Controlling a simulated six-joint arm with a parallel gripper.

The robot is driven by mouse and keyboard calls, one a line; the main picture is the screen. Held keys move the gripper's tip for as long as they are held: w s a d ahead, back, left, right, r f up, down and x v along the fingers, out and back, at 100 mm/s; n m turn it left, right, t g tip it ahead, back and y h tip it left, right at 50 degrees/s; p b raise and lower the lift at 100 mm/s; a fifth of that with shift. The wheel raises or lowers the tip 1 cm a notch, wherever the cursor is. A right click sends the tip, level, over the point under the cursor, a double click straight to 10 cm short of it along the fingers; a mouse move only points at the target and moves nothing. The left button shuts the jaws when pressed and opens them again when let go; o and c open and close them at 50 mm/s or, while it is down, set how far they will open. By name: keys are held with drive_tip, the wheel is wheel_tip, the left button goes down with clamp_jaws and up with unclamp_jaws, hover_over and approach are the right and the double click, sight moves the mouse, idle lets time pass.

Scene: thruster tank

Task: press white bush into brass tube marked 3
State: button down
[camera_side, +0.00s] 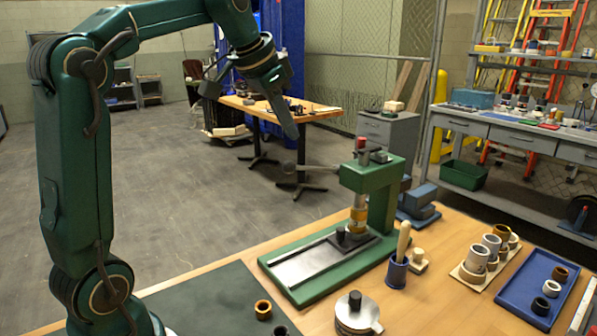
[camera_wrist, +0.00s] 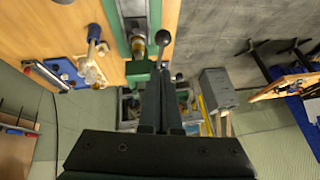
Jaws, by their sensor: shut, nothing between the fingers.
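A white bush (camera_side: 551,287) sits in the blue tray (camera_side: 520,277) at the right, between a brown bush (camera_side: 560,273) and a black one (camera_side: 541,306). Several tubes (camera_side: 476,259) stand on a pale board left of the tray; no number is readable. The green press (camera_side: 385,205) stands mid-table. A brass-coloured cylindrical part (camera_side: 357,214) is under its head, above a dark block; I cannot tell whether it is a tube. My gripper (camera_side: 293,134) is shut and empty, high to the left of the press. In the wrist view its fingers (camera_wrist: 160,80) are together.
A blue cup with a wooden-handled tool (camera_side: 398,268) stands right of the press base. A round metal piece (camera_side: 356,312) is at the front. The press lever (camera_side: 305,168) sticks out left.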

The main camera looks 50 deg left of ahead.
drive_tip(key=s+d+r+m, duration=0.1)
drive_tip(key=s+d+r, duration=0.5)
drive_tip(key=s+r, duration=0.1)
drive_tip(key=s+d+f+n+h, duration=0.1)
drive_tip(key=s+d+f, duration=0.1)
drive_tip(key=s+f, duration=0.35)
drive_tip(key=s+d+f, duration=0.2)
drive_tip(key=d+f, duration=0.1)
drive_tip(key=f, duration=0.5)
drive_tip(key=s+d+f+n+h, duration=0.1)
drive_tip(key=s+d+f, duration=0.15)
drive_tip(key=f, duration=0.35)
drive_tip(key=w+a+r+m, duration=0.1)
drive_tip(key=w+a+r, duration=0.1)
drive_tip(key=w+r, duration=0.35)
drive_tip(key=w+a+r+y, duration=0.1)
drive_tip(key=w+a+r, duration=0.15)
drive_tip(key=r, duration=0.65)
drive_tip(key=w+a+r+m, duration=0.1)
drive_tip(key=w+a+r, duration=0.2)
drive_tip(key=r, duration=0.4)
drive_tip(key=n+y, duration=0.1)
hover_over(289, 165)
wheel_tip(289, 165, down, 10)
drive_tip(key=shift+f, duration=1.65)
